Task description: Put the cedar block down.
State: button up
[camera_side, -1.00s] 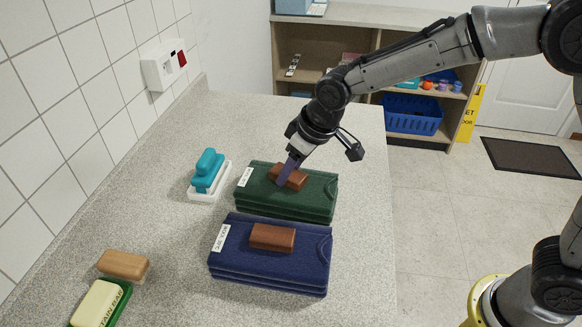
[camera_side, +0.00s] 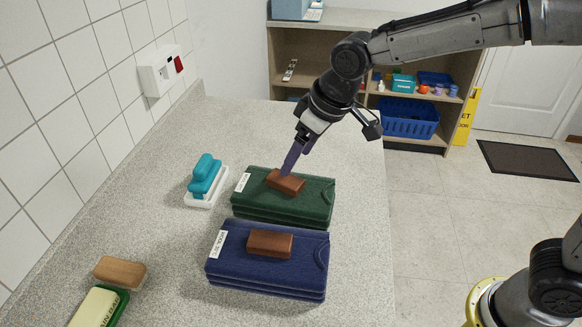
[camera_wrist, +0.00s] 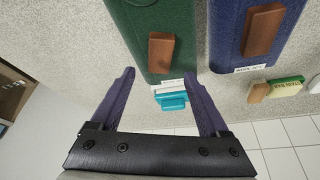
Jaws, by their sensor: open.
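One reddish-brown cedar block (camera_side: 285,182) lies on the folded green cloth stack (camera_side: 312,205); it also shows in the wrist view (camera_wrist: 161,52). A second similar block (camera_side: 270,243) lies on the folded navy stack (camera_side: 300,270), and in the wrist view it shows at the upper right (camera_wrist: 262,30). My gripper (camera_side: 292,172) is just above the block on the green stack. In the wrist view my gripper (camera_wrist: 160,78) has its two purple fingers wide apart with nothing between them, and the green-stack block appears beyond the fingertips.
A teal-handled brush (camera_side: 206,178) on a white tray stands left of the green stack. A wooden brush or block (camera_side: 121,272) and a cream soap bar (camera_side: 97,308) in a green dish are at the front left. A tiled wall (camera_side: 60,120) bounds the left side. Bare counter lies behind the stacks.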

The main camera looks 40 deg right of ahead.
jog(key=shift+v, duration=2.65)
jog(key=s+d+r+m+t, duration=0.1)
jog(key=s+d+r+m, duration=0.15)
jog(key=s+d, duration=1)
jog(key=s+d+f+m+h, duration=0.1)
jog(key=s+d+f, duration=0.1)
jog(key=s, duration=0.4)
jog(key=s+d+f+m, duration=0.1)
jog(key=s+d+f, duration=0.1)
jog(key=s, duration=0.4)
jog(key=shift+d+f+h, duration=0.2)
jog(key=shift+d+h, duration=0.05)
jog(key=shift+h, duration=0.15)
